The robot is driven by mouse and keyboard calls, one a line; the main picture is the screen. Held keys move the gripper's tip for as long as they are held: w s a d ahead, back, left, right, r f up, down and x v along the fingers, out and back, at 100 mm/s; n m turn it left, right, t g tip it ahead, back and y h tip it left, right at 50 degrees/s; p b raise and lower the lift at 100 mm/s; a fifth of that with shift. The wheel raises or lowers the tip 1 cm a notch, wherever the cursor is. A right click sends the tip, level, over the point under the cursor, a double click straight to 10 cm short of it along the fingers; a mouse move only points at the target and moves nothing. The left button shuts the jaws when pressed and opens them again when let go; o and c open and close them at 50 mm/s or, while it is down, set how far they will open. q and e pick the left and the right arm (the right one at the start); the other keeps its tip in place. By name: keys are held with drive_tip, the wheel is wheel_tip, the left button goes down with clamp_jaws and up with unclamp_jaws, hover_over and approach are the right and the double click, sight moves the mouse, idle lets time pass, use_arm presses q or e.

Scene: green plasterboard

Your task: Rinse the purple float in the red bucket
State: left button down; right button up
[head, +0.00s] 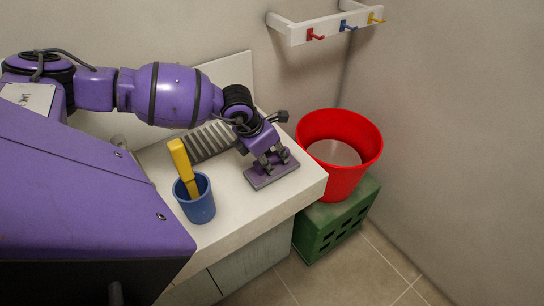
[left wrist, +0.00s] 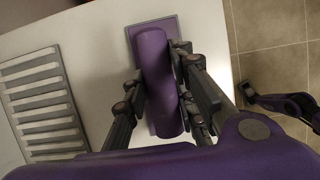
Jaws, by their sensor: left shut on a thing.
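The purple float (head: 272,173) has a flat plate and a rounded handle. It lies flat on the white counter near its right end. My left gripper (head: 268,160) is over it, and in the left wrist view its fingers (left wrist: 160,100) close on both sides of the float's handle (left wrist: 156,75). The red bucket (head: 350,180) stands to the right of the counter, with greyish liquid (head: 335,153) inside. My right gripper is not clearly in the head view.
The bucket stands on a green crate (head: 335,222) on the tiled floor. A blue cup (head: 200,206) with a yellow-handled tool (head: 183,163) stands on the counter (head: 240,208). A ribbed grey rack (head: 208,141) lies behind. A hook rail (head: 330,27) is on the wall.

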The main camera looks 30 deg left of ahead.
use_arm(q)
drive_tip(key=shift+f, duration=0.2)
drive_tip(key=c, duration=1.6)
unclamp_jaws()
drive_tip(key=shift+o, duration=0.7)
use_arm(e)
drive_tip(key=shift+s+d+f, duration=0.2)
drive_tip(key=shift+s+f, duration=0.1)
drive_tip(key=shift+s, duration=0.4)
use_arm(q)
drive_tip(key=shift+r, duration=0.1)
drive_tip(key=v, duration=0.7)
drive_tip(key=shift+a+r+b, duration=0.1)
drive_tip(key=shift+r+b, duration=0.15)
drive_tip(key=shift+b, duration=0.05)
use_arm(e)
drive_tip(key=shift+w+a, duration=0.1)
drive_tip(key=shift+w, duration=0.4)
drive_tip(key=shift+s, duration=0.1)
